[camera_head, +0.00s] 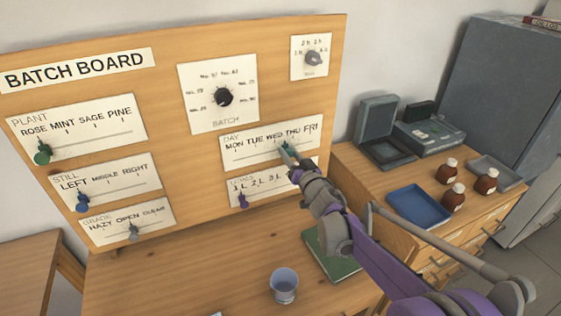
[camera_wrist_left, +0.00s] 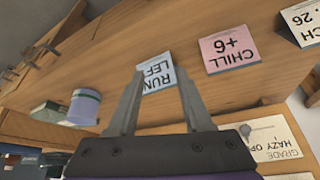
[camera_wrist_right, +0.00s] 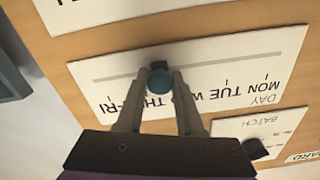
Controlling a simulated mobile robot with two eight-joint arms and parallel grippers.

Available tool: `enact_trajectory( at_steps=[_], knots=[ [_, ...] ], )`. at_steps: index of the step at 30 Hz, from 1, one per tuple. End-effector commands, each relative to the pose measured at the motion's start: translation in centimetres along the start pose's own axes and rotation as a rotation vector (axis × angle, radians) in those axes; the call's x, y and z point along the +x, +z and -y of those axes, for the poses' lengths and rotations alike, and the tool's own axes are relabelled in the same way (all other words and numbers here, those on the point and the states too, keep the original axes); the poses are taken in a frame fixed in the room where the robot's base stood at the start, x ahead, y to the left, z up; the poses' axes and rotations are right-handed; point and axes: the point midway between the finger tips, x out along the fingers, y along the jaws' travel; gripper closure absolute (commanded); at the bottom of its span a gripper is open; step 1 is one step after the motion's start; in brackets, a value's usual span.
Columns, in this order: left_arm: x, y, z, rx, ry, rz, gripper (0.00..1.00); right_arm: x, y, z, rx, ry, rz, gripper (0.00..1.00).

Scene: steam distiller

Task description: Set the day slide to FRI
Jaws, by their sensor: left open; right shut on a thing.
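The DAY plate (camera_head: 232,156) on the batch board reads MON, TUE, WED, THU, FRI over a slot. Its teal slide knob (camera_head: 286,147) sits near THU, left of FRI in the head view. My right gripper (camera_head: 291,153) is shut on this knob; the right wrist view shows the teal knob (camera_wrist_right: 159,78) between the fingertips, with the plate upside down and the fingers partly covering WED and THU. My left gripper (camera_wrist_left: 158,77) is open and empty in its wrist view, above the table.
The LITRES plate with a purple knob (camera_head: 243,201) lies just below the DAY plate. The BATCH dial (camera_head: 224,97) is above left. A cup (camera_head: 284,286) and a green book (camera_head: 330,254) lie on the table below. Cards, including a pink CHILL card (camera_wrist_left: 229,49), lie near my left gripper.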

Motion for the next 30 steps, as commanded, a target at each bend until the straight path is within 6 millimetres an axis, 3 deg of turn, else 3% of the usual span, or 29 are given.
enact_trajectory(
  at_steps=[1, 3, 9, 22, 23, 27, 30],
  knots=[
    [1.4, 0.9, 0.0, 0.0, 0.0, 0.006, 0.5, -0.1, 0.2, -2.0, 0.0, 0.004, 0.0, 1.0],
    [2.0, 1.4, 0.0, 0.0, 0.0, 0.008, 0.5, 0.0, -0.4, -3.9, 0.0, 0.003, 0.0, 1.0],
    [2.9, 1.9, 0.0, 0.0, 0.0, 0.011, 0.5, 0.0, -1.9, -8.0, 0.001, 0.002, 0.001, 1.0],
    [3.0, 1.9, 0.0, 0.0, 0.0, 0.012, 0.5, 0.0, -2.4, -9.1, 0.002, 0.003, 0.001, 1.0],
    [3.0, 1.9, 0.0, 0.0, 0.0, 0.012, 0.5, 0.0, -2.4, -9.1, 0.002, 0.003, 0.0, 0.59],
    [3.0, 1.9, 0.0, 0.0, 0.0, 0.012, 0.5, 0.0, -2.4, -9.0, 0.002, 0.002, 0.0, 0.34],
    [3.0, 1.9, 0.0, 0.0, 0.0, 0.012, 0.5, 0.0, -2.4, -9.0, 0.002, 0.001, 0.001, 0.34]
  ],
)
